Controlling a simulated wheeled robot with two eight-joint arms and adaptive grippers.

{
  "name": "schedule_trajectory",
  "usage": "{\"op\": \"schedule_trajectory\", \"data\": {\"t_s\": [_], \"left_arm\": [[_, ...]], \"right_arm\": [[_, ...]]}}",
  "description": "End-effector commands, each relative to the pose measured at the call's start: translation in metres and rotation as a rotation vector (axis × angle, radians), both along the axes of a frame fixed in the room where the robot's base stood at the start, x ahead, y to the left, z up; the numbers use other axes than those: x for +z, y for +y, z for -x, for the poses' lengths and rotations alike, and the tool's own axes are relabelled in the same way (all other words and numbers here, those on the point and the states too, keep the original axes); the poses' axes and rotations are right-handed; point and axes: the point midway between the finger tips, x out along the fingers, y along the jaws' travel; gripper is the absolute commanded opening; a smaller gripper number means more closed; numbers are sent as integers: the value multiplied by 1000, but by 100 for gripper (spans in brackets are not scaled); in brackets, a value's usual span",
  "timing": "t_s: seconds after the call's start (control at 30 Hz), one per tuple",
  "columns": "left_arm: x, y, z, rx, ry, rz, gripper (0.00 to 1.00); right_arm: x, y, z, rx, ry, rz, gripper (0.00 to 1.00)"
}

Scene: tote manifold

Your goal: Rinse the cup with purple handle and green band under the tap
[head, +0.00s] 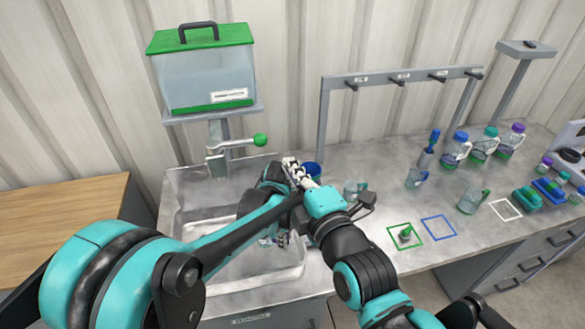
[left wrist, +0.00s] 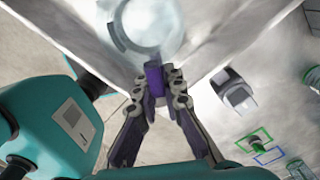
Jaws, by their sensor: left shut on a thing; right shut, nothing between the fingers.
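My left gripper (left wrist: 165,88) is shut on the purple handle (left wrist: 154,80) of a clear cup (left wrist: 143,28) in the left wrist view. The cup's round rim faces the camera; its green band cannot be made out. In the head view my left gripper (head: 282,240) is low over the sink (head: 180,210), and the arms mostly hide the cup. My right gripper (head: 294,172) is shut and empty, above the left one, near the sink's back right. The tap's lever with its green knob (head: 260,140) sticks out below the water tank (head: 200,80) with a green lid, behind the sink.
Several other cups stand on the counter, one with a blue handle (head: 416,178) and one with a green handle (head: 472,200). Behind them are capped bottles (head: 456,150) and a hook rack (head: 400,78). Green (head: 405,236), blue (head: 439,228) and white outlines mark the counter's front.

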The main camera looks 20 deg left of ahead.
Motion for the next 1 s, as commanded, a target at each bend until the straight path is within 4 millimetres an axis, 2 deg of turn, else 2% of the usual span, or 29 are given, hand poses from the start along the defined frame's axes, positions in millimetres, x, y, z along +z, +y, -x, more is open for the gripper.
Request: {"op": "schedule_trajectory", "data": {"t_s": [0.1,0.5,1.0], "left_arm": [[11,-10,1,-3,0,0,0],[32,-38,2,-1,0,0,0],[32,-40,2,0,0,0,0]], "right_arm": [[9,0,0,0,0,0,0],[26,0,0,0,0,0,0],[26,0,0,0,0,0,0]]}}
